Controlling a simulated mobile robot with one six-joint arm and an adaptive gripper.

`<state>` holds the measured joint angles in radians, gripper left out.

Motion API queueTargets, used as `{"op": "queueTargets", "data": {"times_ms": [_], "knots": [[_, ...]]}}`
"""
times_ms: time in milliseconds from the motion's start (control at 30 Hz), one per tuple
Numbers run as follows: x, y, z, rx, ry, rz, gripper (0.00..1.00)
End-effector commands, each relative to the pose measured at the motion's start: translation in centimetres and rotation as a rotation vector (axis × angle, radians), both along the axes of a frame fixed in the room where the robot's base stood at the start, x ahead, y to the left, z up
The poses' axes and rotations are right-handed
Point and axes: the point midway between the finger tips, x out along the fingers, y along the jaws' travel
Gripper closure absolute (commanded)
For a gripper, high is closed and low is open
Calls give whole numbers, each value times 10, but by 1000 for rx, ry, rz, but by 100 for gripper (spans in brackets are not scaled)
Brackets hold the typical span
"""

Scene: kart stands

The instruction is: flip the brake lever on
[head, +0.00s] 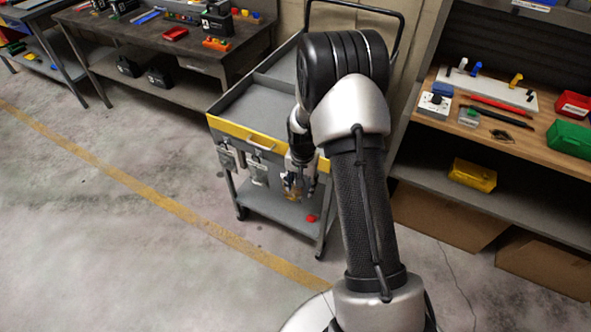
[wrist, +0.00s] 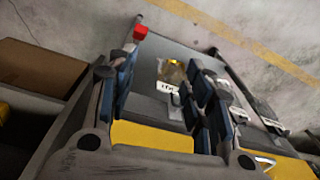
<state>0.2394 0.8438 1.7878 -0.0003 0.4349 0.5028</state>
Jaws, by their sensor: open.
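A grey cart (head: 262,204) with a yellow front edge (head: 243,136) stands in the middle of the head view. Grey metal fittings (head: 257,172) hang along that edge; I cannot tell surely which part is the brake lever. My gripper (head: 297,188) is at the right end of the row, pointing down and partly covering the fitting there. In the wrist view my gripper (wrist: 158,100) is open. A labelled grey fitting (wrist: 168,88) with an amber part (wrist: 174,70) shows between its fingers. A small red piece (wrist: 141,33) shows beyond the left finger; a red piece (head: 311,218) also shows below my gripper.
A wooden workbench (head: 545,140) with tools and bins stands at the right, with a yellow bin (head: 472,175) and cardboard boxes (head: 440,215) below. A dark workbench (head: 150,45) is at the back left. The floor (head: 110,250) at the left is clear.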

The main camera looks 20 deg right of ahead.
Motion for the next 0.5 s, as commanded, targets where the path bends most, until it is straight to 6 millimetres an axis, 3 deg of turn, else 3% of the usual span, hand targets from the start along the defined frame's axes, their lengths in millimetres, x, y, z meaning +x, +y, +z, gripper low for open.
{"op": "queueTargets", "data": {"times_ms": [300,500], "knots": [[-4,15,62,-14,-37,81,53],[-10,21,87,-20,-50,118,53]]}}
